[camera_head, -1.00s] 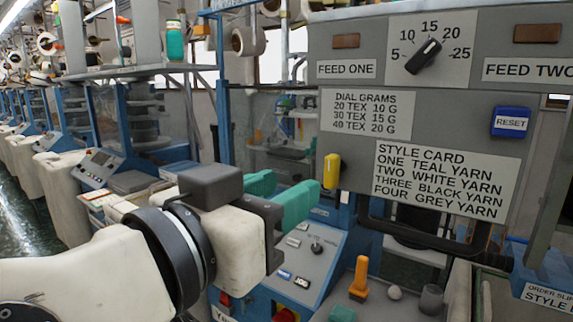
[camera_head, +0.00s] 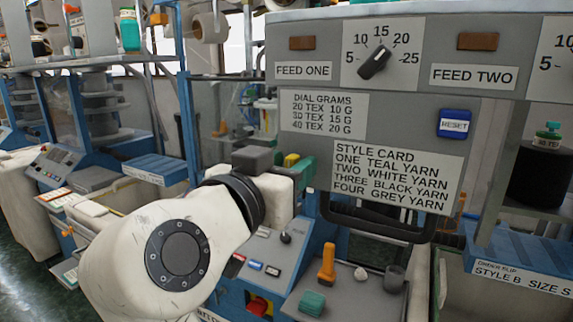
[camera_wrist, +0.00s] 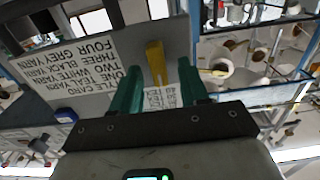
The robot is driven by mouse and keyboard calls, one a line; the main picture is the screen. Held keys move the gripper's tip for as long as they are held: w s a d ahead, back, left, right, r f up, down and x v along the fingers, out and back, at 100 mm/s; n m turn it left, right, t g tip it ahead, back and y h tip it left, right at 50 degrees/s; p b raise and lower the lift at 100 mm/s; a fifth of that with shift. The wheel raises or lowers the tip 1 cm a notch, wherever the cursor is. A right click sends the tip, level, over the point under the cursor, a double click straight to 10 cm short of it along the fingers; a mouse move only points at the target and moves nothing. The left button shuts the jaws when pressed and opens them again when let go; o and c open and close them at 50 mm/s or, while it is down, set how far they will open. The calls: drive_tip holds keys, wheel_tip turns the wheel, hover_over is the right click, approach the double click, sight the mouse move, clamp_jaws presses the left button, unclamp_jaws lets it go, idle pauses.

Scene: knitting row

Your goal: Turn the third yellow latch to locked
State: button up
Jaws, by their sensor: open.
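A yellow latch (camera_wrist: 155,62) sits at the edge of the grey panel (camera_wrist: 180,40). In the head view, only a small part of this latch (camera_head: 291,159) shows behind my gripper. Which latch of the row it is, I cannot tell. My gripper (camera_wrist: 158,68) has two teal fingers, open, one on each side of the latch in the wrist view. Gaps show beside the latch; contact is not visible. In the head view, my gripper (camera_head: 295,165) is at the panel's lower left edge, mostly hidden by my wrist.
The panel carries a style card (camera_head: 392,178), a blue reset button (camera_head: 455,123) and a black dial (camera_head: 374,62). A dark bar (camera_head: 375,222) runs below it. An orange handle (camera_head: 327,265) and teal block (camera_head: 312,302) are on the console below.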

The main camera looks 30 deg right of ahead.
clamp_jaws()
drive_tip(key=shift+f+b, duration=0.1)
drive_tip(key=shift+b, duration=0.25)
drive_tip(key=shift+s+d+f+m+b, duration=0.1)
drive_tip(key=shift+s+f+m+b, duration=0.1)
drive_tip(key=shift+m+b, duration=2.9)
drive_tip(key=shift+s+d+f+m+b, duration=0.1)
drive_tip(key=shift+f+m+b, duration=0.05)
drive_tip(key=shift+m+b, duration=2.95)
drive_tip(key=shift+s+d+f+m+b, duration=0.1)
drive_tip(key=shift+s+f+m+b, duration=0.1)
drive_tip(key=shift+m+b, duration=2.9)
drive_tip(key=shift+b, duration=0.4)
